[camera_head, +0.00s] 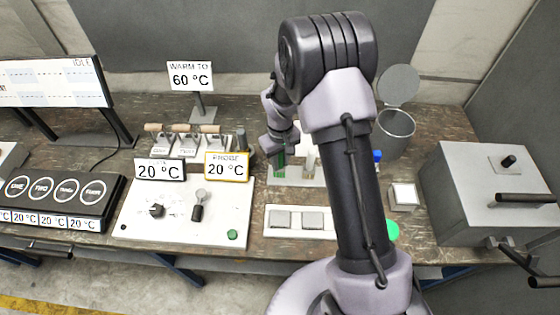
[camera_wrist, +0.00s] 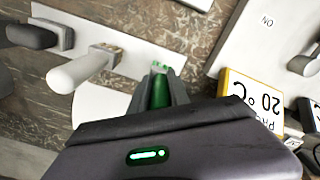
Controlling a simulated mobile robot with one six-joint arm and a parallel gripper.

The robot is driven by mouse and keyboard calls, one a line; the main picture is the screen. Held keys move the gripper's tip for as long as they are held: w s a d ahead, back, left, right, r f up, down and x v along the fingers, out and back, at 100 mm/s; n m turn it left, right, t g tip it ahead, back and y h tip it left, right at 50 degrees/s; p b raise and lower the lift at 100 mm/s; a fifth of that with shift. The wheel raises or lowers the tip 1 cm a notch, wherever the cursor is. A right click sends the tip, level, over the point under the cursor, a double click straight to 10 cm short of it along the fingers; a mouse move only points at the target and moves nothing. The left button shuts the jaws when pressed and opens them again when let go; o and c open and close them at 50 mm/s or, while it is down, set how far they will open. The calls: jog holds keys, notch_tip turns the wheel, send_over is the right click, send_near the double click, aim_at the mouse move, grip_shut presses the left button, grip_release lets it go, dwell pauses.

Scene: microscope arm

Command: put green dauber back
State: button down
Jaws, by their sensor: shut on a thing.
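My gripper (camera_head: 279,152) points down at the left end of a pale rack (camera_head: 322,180). It is shut on the green dauber (camera_head: 280,169), whose lower part shows below the fingers. In the wrist view the green dauber (camera_wrist: 159,92) stands between the two fingertips, at the end of the rack (camera_wrist: 122,62). I cannot tell whether its foot is seated in the rack or just above it. A white dauber (camera_wrist: 80,70) and a dark one (camera_wrist: 35,35) stand along the same rack. The white one also shows in the head view (camera_head: 309,163).
A blue-topped item (camera_head: 376,156) is at the rack's right, partly behind my arm. A grey bin with an open lid (camera_head: 397,126) stands behind it. A yellow-framed 20 °C sign (camera_head: 227,168) is close left of my gripper. A white plate with square pads (camera_head: 294,221) lies in front.

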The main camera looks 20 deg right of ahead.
jog(key=shift+f, duration=0.1)
jog(key=c, duration=1.2)
grip_release()
jog(key=shift+c, duration=0.2)
notch_tip(320, 180, up, 13)
jog(key=shift+s+r+p, duration=0.1)
jog(key=shift+p, duration=1)
jog(key=s+a+r+m+t+y, duration=0.15)
jog(key=s+r+m+t, duration=0.3)
jog(key=s+r, duration=1.15)
jog(key=s+a+r+m+t, duration=0.1)
jog(key=s+a+r+m, duration=0.1)
jog(key=s, duration=0.6)
notch_tip(320, 180, up, 2)
jog(key=shift+s+a+m, duration=0.25)
jog(key=shift+s+m, duration=0.1)
jog(key=shift+m, duration=0.2)
jog(key=shift+y, duration=0.25)
